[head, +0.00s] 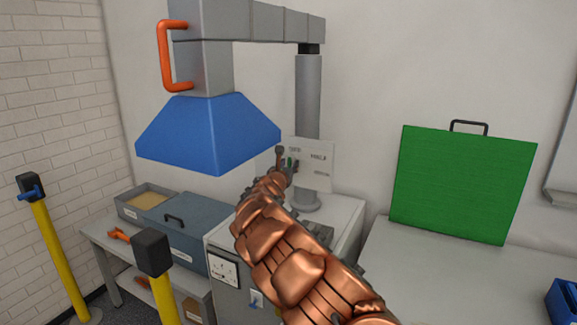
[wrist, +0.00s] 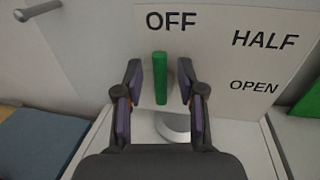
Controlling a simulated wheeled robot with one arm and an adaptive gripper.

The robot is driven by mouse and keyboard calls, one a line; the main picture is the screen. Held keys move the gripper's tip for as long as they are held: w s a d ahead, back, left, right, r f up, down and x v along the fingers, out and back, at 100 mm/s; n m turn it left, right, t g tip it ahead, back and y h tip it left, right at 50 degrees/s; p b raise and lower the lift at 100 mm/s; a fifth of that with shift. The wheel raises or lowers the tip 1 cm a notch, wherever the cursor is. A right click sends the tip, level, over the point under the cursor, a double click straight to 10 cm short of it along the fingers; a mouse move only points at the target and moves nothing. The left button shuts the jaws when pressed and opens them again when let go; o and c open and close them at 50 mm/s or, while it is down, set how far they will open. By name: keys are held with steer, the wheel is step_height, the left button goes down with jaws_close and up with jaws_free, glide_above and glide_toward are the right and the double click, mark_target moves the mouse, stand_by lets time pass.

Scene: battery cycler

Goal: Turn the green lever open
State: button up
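The green lever (wrist: 160,78) stands upright in the wrist view, below the word OFF on a white sign (wrist: 222,50). The sign also carries HALF and OPEN, stepping down to the right. My gripper (wrist: 158,82) is open, with one finger on each side of the lever and a gap visible on both sides. In the head view, the sign (head: 318,168) stands at the base of the grey column, and a small part of the lever (head: 290,162) shows. My copper-coloured arm covers much of the area in front of it.
A blue hood (head: 208,132) with an orange handle (head: 165,55) hangs left of the lever. A green panel (head: 462,185) leans on the wall at right. A grey case (head: 180,235) sits on the left bench. Yellow posts (head: 52,255) stand at front left.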

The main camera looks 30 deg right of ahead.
steer(key=shift+c, duration=0.3)
jaws_close()
